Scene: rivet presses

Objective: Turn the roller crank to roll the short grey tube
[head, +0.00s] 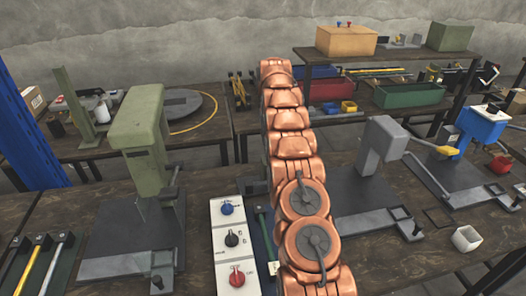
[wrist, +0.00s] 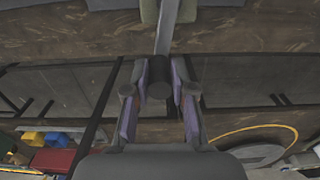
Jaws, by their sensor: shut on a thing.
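My gripper (wrist: 158,88) shows in the wrist view, with its two purple-padded fingers shut on a dark round crank handle (wrist: 158,84). A grey crank arm (wrist: 168,28) runs from the handle to the top edge of the wrist view, beside a pale green body (wrist: 208,20). In the head view my copper arm covers the gripper, the handle and the middle of the bench. I cannot make out the short grey tube or the rollers in either view.
A green press (head: 140,130) stands at the left, with a knob panel (head: 231,243) in front. A grey press (head: 380,145) and a blue press (head: 483,128) stand right of my arm.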

